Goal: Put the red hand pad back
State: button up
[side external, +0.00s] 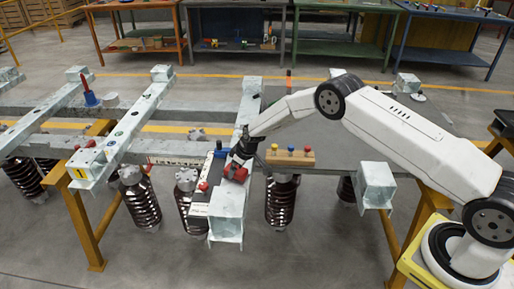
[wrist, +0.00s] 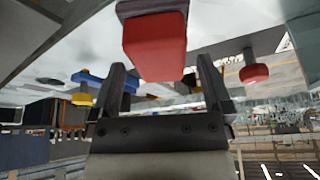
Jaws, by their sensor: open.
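The red hand pad (side external: 235,173) is a small red block at the end of my gripper (side external: 238,161), over the galvanised steel beam in the middle of the frame. In the wrist view the red pad (wrist: 156,45), with a dark part along its upper edge, shows large just beyond the fingertips of my gripper (wrist: 164,75). The two dark fingers are spread apart, with the pad across the gap between them. I cannot tell whether they touch it. What the pad rests on is hidden.
A wooden block with yellow, blue and red knobs (side external: 290,157) sits right of my gripper. A dark strip with a red knob (side external: 203,187) lies to the left. Ribbed dark insulators (side external: 281,203) hang below the beams.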

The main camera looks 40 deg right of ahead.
jog(key=v, duration=1)
jog(key=shift+s+r, duration=0.2)
jog(key=shift+d, duration=0.1)
dwell(0.4)
jog(key=s+r+m, duration=0.2)
jog(key=s+r, duration=0.3)
jog(key=s, duration=1)
jog(key=s+d+r+m+g+h, duration=0.1)
jog(key=s+r, duration=0.5)
jog(key=s, duration=1)
jog(key=shift+s+r+m+h, duration=0.2)
jog(key=shift+s+m+h, duration=0.1)
jog(key=shift+m, duration=0.5)
